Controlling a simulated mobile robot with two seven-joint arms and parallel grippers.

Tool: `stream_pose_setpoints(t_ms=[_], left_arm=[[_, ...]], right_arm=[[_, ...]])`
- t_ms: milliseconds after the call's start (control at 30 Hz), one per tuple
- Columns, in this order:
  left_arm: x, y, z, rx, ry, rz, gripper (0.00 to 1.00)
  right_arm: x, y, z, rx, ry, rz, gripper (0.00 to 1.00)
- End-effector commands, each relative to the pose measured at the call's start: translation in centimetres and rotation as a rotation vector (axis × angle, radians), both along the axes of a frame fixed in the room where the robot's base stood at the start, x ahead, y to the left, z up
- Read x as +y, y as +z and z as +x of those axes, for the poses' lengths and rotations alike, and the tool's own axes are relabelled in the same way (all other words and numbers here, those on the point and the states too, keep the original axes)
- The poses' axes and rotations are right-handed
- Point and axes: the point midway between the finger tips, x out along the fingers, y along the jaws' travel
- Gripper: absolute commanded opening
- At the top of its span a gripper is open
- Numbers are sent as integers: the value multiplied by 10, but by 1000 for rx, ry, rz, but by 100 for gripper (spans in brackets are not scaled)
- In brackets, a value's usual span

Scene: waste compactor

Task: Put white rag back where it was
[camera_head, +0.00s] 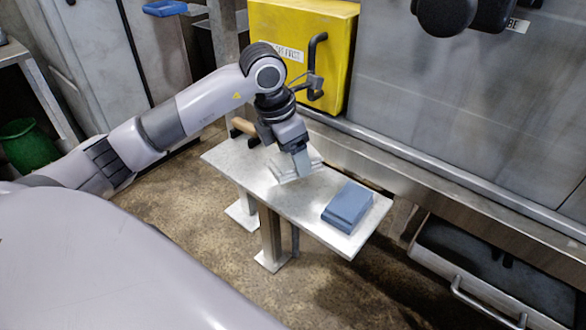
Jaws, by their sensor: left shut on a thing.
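My left gripper (301,163) points down over the grey bench (235,160) and is shut on the white rag (286,173). The rag is a pale, flat folded piece, at or just above the bench top; I cannot tell whether it touches. The fingers hide part of it. A blue-grey folded stack (348,205) lies on the right part of the bench, apart from the rag. My right gripper cannot be made out.
A yellow box (290,25) with a black handle stands behind the bench. A wooden-handled tool (243,126) lies at the bench's far left. An open metal drawer (480,262) is at lower right. Bare bench lies between rag and stack.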

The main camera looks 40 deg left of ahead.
Motion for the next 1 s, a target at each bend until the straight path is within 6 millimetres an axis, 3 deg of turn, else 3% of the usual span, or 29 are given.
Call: stream_pose_setpoints(t_ms=[233,633,667,700,1000], left_arm=[[0,-37,-1,4,0,-1,40],[0,-43,0,1,0,0,40],[0,-41,0,1,0,0,78],[0,-41,0,1,0,0,91],[0,-40,0,1,0,0,94]], right_arm=[[0,-7,0,0,0,0,43],[0,-11,0,1,1,-2,43],[0,-9,0,1,1,-2,43],[0,-9,0,2,1,-2,43],[1,-6,0,-2,3,-1,43]])
